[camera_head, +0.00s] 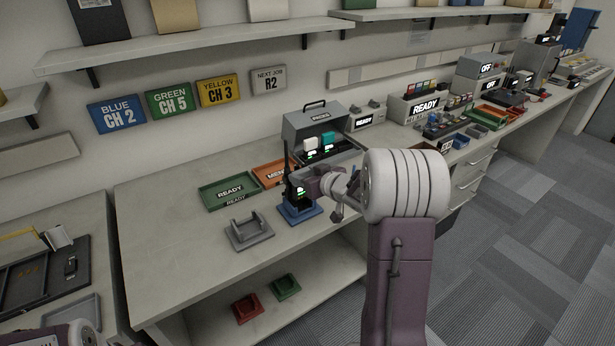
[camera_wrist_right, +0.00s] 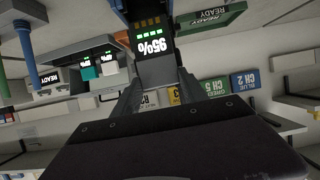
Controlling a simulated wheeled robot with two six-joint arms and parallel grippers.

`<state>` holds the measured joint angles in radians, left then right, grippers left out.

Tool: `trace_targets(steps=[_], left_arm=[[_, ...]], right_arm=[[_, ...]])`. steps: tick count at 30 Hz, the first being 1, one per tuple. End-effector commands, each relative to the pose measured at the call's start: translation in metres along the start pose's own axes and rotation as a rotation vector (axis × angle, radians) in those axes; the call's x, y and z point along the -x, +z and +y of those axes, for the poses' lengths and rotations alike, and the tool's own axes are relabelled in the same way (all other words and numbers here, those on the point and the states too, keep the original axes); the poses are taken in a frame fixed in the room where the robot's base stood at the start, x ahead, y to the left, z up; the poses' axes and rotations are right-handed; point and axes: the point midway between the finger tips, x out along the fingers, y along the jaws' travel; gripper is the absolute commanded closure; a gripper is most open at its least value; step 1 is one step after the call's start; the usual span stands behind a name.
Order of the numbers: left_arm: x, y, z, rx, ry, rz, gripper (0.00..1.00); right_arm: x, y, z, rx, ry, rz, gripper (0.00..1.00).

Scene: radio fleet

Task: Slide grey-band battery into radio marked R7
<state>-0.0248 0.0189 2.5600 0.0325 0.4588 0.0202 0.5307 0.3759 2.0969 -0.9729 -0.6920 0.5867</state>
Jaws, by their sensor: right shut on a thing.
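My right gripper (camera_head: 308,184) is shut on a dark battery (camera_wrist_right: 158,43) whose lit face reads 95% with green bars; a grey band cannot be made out. In the head view the gripper is close against a black radio with a thin antenna (camera_head: 288,160), upright in a blue stand (camera_head: 300,214). The gripper and arm hide much of the radio, so I cannot read R7 or tell whether the battery touches it. In the right wrist view the fingers (camera_wrist_right: 160,78) flank the battery. My left gripper is out of view.
A grey open-lidded charger (camera_head: 340,157) behind holds batteries with white (camera_head: 310,143) and teal (camera_head: 327,138) bands. A green READY tray (camera_head: 229,192), an orange tray (camera_head: 268,174) and an empty grey stand (camera_head: 248,234) lie left. The bench's front left is clear.

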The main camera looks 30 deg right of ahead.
Motion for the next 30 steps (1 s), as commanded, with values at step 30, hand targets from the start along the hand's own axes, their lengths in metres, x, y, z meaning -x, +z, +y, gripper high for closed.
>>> trace_targets(steps=[30], left_arm=[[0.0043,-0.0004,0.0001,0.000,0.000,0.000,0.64]], right_arm=[[-0.0016,-0.0008,0.0000,0.000,0.001,0.001,0.96]])
